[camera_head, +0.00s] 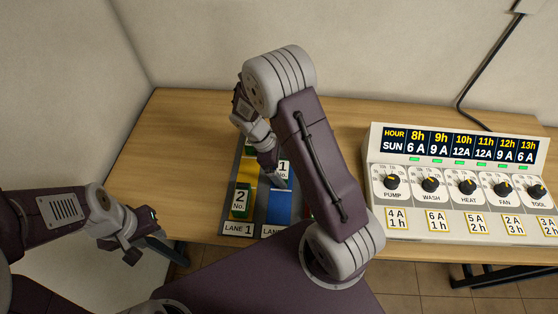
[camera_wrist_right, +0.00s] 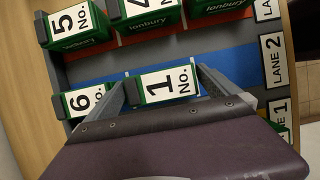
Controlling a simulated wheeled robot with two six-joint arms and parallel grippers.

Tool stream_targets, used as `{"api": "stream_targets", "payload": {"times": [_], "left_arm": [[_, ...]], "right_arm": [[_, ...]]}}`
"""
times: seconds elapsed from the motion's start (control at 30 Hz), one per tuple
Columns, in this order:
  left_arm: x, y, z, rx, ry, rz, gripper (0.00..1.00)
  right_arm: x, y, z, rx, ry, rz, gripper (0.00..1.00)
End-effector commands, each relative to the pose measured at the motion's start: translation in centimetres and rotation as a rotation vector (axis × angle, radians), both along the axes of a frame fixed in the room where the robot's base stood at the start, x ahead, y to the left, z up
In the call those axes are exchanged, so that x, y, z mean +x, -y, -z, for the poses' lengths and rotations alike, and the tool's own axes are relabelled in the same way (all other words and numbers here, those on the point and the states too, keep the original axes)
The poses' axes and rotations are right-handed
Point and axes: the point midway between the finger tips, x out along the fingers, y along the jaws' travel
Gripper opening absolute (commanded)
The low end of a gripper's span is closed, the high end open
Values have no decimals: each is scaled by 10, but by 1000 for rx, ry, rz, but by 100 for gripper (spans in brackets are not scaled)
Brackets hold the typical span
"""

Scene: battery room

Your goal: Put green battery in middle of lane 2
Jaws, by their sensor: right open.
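Batteries with green bodies and white number labels stand in a grey rack with coloured lanes. My right gripper (camera_wrist_right: 165,96) is open, its fingers on either side of battery No. 1 (camera_wrist_right: 162,82). That battery also shows in the head view (camera_head: 284,169), at the far edge of the visible blue of lane 2 (camera_head: 279,207). In the wrist view, battery No. 6 (camera_wrist_right: 86,101) stands to its left. Battery No. 2 (camera_head: 240,202) stands at the near end of yellow lane 1. My left gripper (camera_head: 160,245) is away from the rack; its jaw state is unclear.
Battery No. 5 (camera_wrist_right: 72,27) and two others stand along the red lane. My right arm hides part of the rack in the head view. A control panel (camera_head: 455,185) with dials and number cards stands on the right of the table (camera_head: 180,150). The table left of the rack is clear.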

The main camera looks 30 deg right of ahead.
Motion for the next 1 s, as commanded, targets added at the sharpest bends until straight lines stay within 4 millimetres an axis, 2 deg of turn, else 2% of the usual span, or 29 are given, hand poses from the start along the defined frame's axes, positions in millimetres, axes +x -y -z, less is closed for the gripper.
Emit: {"api": "stream_targets", "payload": {"times": [0.3, 0.4, 0.53, 0.7, 0.77, 0.83, 1.0], "left_arm": [[0, 0, -1, 0, 0, 0, 36], [0, 0, -1, 0, 0, 0, 36], [0, 0, -2, 0, 0, 0, 36], [0, 0, -2, 0, 0, 0, 36], [0, 0, -2, 0, 0, 0, 36], [0, 0, -2, 0, 0, 0, 36], [0, 0, -2, 0, 0, 0, 36]], "right_arm": [[18, -26, -73, 2, 8, -4, 100], [21, -32, -91, 2, 7, -2, 100], [24, -37, -104, 2, 5, -2, 100], [22, -38, -107, 4, 6, 7, 100], [15, -38, -106, 24, 38, 64, 100], [-3, -40, -103, 74, 112, 210, 100], [-55, -47, -94, 202, 328, 704, 100]]}}
